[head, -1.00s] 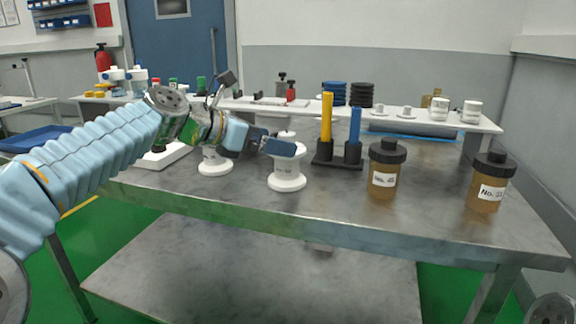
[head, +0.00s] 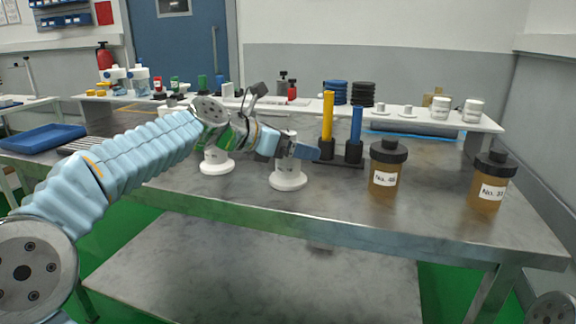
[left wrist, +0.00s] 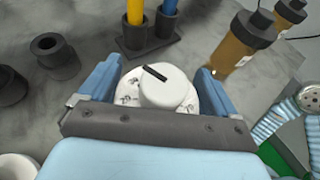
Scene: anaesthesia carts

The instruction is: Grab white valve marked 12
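A white valve (head: 289,178) with a round base stands upright near the table's front edge. My left gripper (head: 287,148) is open around the valve's upper part, with a finger on either side. In the left wrist view the gripper (left wrist: 158,76) shows gaps beside the cap. A second white valve (head: 215,165) stands to the left, partly behind my arm. My right gripper is out of view.
A black stand (head: 340,160) with yellow and blue cylinders stands close behind the right finger. Brown bottles with black caps (head: 384,178) (head: 488,190) stand further right. Black hollow pieces (left wrist: 57,58) show in the left wrist view. A raised white shelf (head: 420,118) runs along the back.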

